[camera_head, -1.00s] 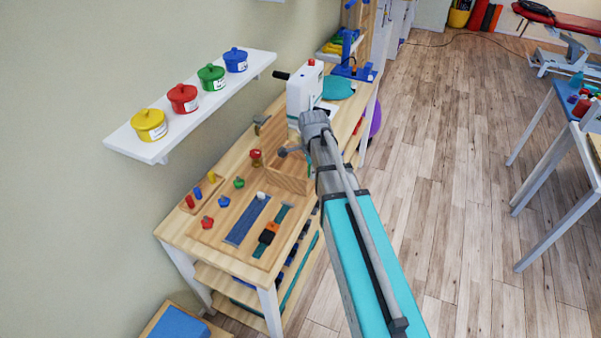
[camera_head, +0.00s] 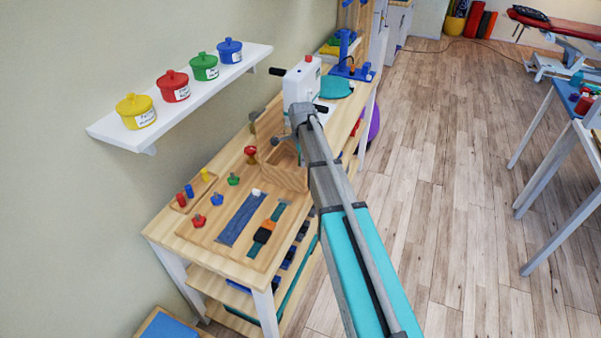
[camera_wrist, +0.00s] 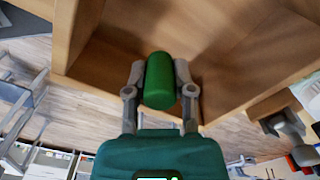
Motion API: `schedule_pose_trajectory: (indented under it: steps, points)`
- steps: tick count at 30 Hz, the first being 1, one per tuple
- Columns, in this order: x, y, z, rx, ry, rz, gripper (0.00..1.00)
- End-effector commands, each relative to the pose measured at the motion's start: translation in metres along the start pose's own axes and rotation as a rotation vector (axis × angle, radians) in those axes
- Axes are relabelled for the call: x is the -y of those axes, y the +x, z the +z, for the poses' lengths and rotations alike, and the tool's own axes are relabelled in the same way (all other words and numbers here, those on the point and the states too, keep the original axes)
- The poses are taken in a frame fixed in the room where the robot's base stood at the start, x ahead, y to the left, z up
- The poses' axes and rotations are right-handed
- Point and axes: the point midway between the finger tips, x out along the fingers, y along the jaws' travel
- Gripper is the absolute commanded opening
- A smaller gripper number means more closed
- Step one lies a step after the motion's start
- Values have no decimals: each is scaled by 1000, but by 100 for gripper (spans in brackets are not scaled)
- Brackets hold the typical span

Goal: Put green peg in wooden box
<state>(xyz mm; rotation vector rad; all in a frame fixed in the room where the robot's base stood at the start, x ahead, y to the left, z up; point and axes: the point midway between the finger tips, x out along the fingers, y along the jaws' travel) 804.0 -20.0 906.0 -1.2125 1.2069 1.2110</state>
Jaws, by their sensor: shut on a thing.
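The green peg (camera_wrist: 160,80) is a short cylinder held between the two fingers of my gripper (camera_wrist: 161,88) in the wrist view. The gripper is shut on it. The open wooden box (camera_head: 285,179) stands on the workbench in the head view, just left of my arm. In the wrist view its pale wooden wall (camera_wrist: 75,35) and interior surround the peg's end from this angle. The peg appears over or within the box opening; its exact height cannot be told. My arm hides the fingers and the peg in the head view.
The workbench (camera_head: 160,228) holds a pegboard with red, blue and yellow pegs, bolts and a strap board. A white device (camera_head: 302,82) stands behind the box. A wall shelf (camera_head: 180,112) with coloured pots is at the left. Open floor lies at the right.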

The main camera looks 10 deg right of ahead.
Motion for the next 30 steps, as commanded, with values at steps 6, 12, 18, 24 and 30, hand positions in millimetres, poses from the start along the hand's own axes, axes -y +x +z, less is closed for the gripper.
schedule_pose_trajectory:
  steps: [6, 12, 18, 24, 30]
  points:
    - [5, 6, -1, 0, 1, 0, 3]
    - [5, 5, -1, 0, 1, 0, 3]
    - [7, 9, -1, 0, 1, 0, 3]
    - [13, 24, -2, 0, 2, 0, 3]
    - [13, 40, -2, 0, 2, 0, 3]
